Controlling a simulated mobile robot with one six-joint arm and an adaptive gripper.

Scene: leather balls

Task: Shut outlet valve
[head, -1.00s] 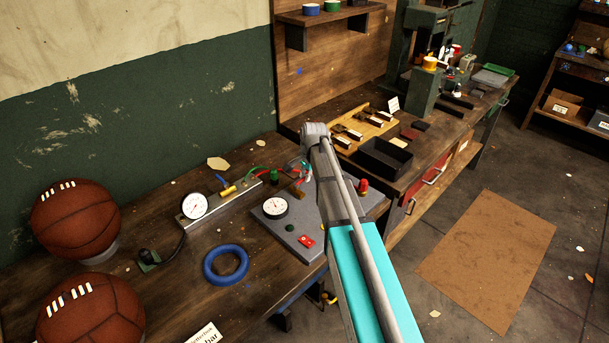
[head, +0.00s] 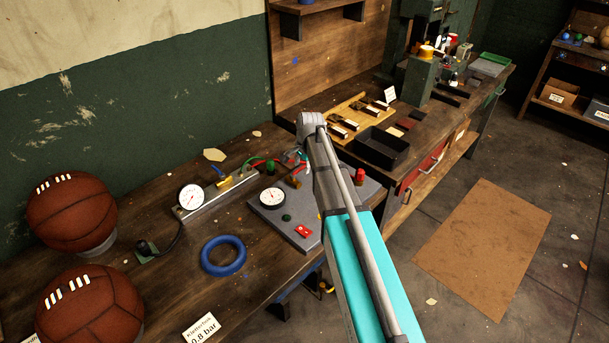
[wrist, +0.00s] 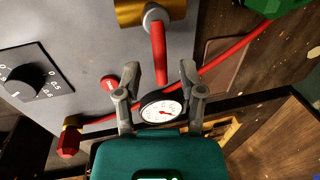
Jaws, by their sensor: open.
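In the wrist view a brass valve (wrist: 130,12) with a red lever (wrist: 159,55) is at the top. The lever points down the picture toward my gripper (wrist: 159,74). My gripper is open, with one finger on each side of the lever's lower end; I see no clear contact. No label shows whether this is the outlet valve. A white-faced gauge (wrist: 161,111) shows between the fingers, lower down. In the head view my arm leads to the back of the grey panel (head: 300,233), and my gripper is mostly hidden.
A red hose (wrist: 232,55) crosses beside the right finger. A black dial (wrist: 22,82) and a red knob (wrist: 109,83) are to the left. On the bench are a blue ring (head: 223,272), a gauge rail (head: 210,203) and two leather balls (head: 72,212). A black tray (head: 382,148) stands to the right.

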